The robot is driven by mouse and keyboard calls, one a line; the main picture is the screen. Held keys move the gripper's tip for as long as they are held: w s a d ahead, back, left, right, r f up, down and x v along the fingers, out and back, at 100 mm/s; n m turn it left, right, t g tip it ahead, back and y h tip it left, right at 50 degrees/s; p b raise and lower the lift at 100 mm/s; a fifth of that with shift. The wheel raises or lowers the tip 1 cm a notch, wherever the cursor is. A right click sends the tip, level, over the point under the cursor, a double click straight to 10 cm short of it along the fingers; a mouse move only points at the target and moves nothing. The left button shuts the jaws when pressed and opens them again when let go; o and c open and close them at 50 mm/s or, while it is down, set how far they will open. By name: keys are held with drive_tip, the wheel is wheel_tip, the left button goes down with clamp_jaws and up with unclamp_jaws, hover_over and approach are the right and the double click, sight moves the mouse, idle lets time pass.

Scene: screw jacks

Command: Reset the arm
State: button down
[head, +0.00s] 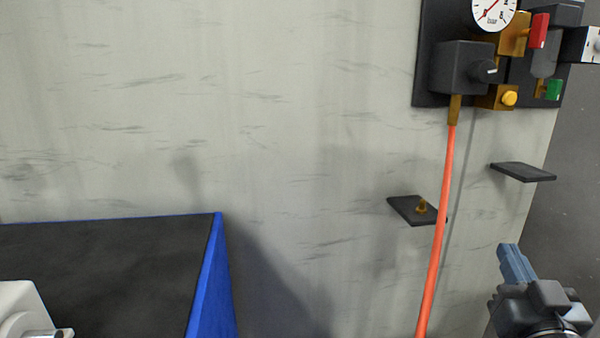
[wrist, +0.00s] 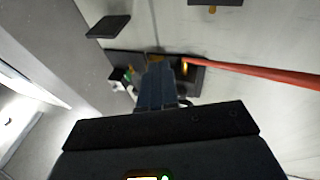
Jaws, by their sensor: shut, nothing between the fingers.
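My gripper (head: 512,258) is at the lower right of the head view, pointing up, with its blue-grey fingers together and nothing between them. In the wrist view my gripper's fingers (wrist: 157,80) also show closed. The gripper is in the air, below the right-hand wall shelf in the head view, and I see it touching nothing.
A black wall panel (head: 422,80) carries a gauge (head: 492,12), a black knob (head: 484,71), and red and green parts. An orange hose (head: 439,232) hangs from it. Two small dark shelves (head: 405,211) (head: 523,172) jut from the wall. A blue-edged dark table (head: 110,270) stands left.

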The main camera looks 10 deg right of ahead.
drive_tip(key=s+a+f+n+g+y, duration=0.15)
drive_tip(key=s+a+f, duration=0.25)
drive_tip(key=s, duration=0.4)
drive_tip(key=s+a+f+n+g+y+p, duration=0.15)
drive_tip(key=s+a+f, duration=0.3)
drive_tip(key=s, duration=0.45)
drive_tip(key=s+a+f+y, duration=0.3)
drive_tip(key=s+f, duration=0.1)
drive_tip(key=s, duration=0.4)
drive_tip(key=s+a+r+g, duration=0.1)
drive_tip(key=s+a+g, duration=0.1)
drive_tip(key=s, duration=0.8)
drive_tip(key=shift+s+a, duration=0.35)
drive_tip(key=shift+a, duration=0.05)
